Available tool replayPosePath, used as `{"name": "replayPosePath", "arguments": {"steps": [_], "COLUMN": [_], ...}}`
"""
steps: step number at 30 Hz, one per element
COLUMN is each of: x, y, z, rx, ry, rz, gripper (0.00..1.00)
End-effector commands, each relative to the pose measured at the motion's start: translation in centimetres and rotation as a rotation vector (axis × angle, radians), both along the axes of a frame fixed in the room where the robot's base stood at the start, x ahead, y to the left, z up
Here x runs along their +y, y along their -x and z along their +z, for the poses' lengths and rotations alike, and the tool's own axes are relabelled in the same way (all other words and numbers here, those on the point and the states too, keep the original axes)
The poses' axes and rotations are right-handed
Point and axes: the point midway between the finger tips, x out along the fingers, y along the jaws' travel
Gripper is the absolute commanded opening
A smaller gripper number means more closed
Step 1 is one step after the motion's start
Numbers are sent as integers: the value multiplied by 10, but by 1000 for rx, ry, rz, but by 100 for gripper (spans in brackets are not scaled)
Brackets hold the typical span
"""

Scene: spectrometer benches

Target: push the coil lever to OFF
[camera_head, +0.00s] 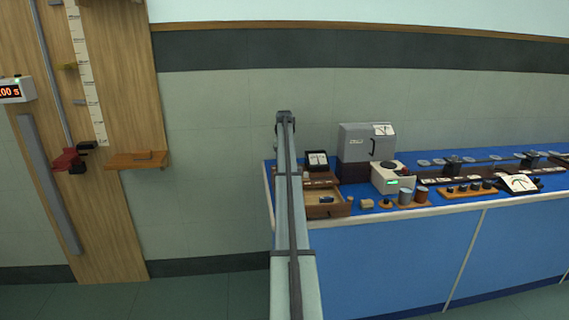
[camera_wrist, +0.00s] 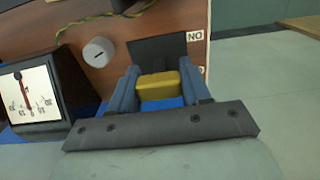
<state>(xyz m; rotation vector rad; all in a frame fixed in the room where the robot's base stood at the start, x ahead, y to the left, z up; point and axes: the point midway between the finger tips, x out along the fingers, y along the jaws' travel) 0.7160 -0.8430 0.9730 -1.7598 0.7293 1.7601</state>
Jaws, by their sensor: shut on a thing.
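In the wrist view, my gripper (camera_wrist: 160,78) has its two blue-grey fingers closed on either side of a yellow block-shaped piece (camera_wrist: 158,86), which looks like the grip of the coil lever. The piece stands in front of a dark plate (camera_wrist: 158,52) on a brown wooden panel (camera_wrist: 112,24). A white label (camera_wrist: 195,36) beside the plate reads "NO" in this view, and a second label below it is partly hidden by a finger. Blue shows just below the yellow piece. In the head view, my own arm hides the gripper and lever.
A grey knob (camera_wrist: 98,52) and a black meter (camera_wrist: 48,92) sit left of my gripper. A twisted wire runs above the knob. In the head view, a wooden tray (camera_head: 327,211), a grey instrument (camera_head: 357,142) and several small items stand on the blue bench. Floor left of the bench is open.

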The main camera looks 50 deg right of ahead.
Motion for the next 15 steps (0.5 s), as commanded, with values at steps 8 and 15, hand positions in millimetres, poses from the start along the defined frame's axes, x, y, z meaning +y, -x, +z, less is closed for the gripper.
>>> {"name": "replayPosePath", "arguments": {"steps": [8,15], "x": [-7,-7], "y": [-7,-7], "z": [-1,-2], "rx": [106,148], "ry": [-107,-149], "rz": [0,0], "gripper": [17,17]}}
